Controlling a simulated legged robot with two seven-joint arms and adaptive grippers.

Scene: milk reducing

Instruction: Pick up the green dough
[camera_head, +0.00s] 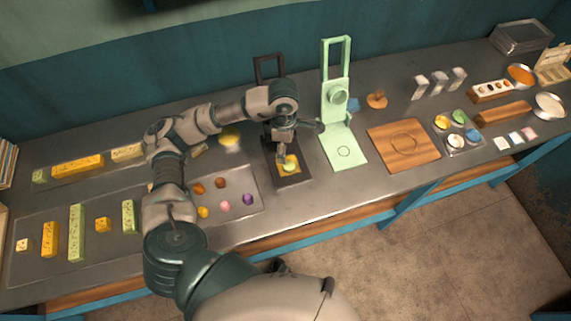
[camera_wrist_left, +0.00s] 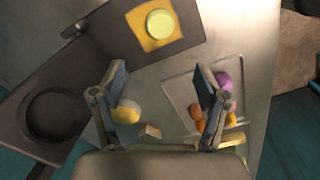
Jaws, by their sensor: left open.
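The green dough (camera_head: 290,164) is a small flat yellow-green disc. It lies on a yellow-orange square on the base of a black press (camera_head: 295,181). In the left wrist view the dough (camera_wrist_left: 160,24) shows near the top, in front of and beyond my fingers, and nothing covers it. My left gripper (camera_head: 284,150) is above the press base, close to the dough. In the left wrist view my left gripper (camera_wrist_left: 160,75) is open, with nothing between its fingers. My right gripper is not in view.
A light green press (camera_head: 344,150) stands just right of the black one. A tray (camera_head: 240,211) with several coloured balls lies to the left. A wooden board (camera_head: 403,158) is at the right. The black press's frame (camera_head: 267,60) stands upright behind my gripper.

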